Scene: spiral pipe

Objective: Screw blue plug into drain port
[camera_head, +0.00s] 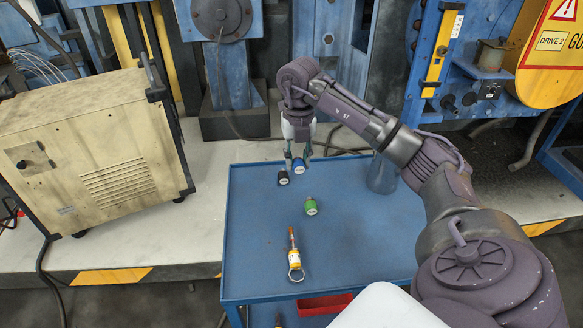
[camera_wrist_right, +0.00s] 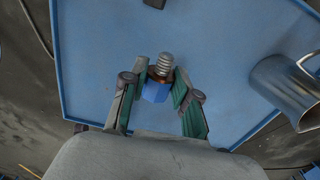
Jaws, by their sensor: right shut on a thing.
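The blue plug (camera_head: 299,165) is over the back part of the blue cart top, between the fingers of my right gripper (camera_head: 298,161). In the right wrist view the blue plug (camera_wrist_right: 155,92) shows its blue head and a grey threaded end pointing away from my palm. The fingers of my right gripper (camera_wrist_right: 160,78) are closed around it. I cannot tell whether the plug touches the cart top. I cannot make out the drain port in either view. My left gripper is not in view.
A black plug (camera_head: 284,178) and a green plug (camera_head: 311,206) lie on the blue cart (camera_head: 255,240). An orange and yellow tool with a ring (camera_head: 294,257) lies nearer. A metal jug (camera_head: 382,174) stands at the right. A beige cabinet (camera_head: 95,150) and blue machinery (camera_head: 230,75) stand around.

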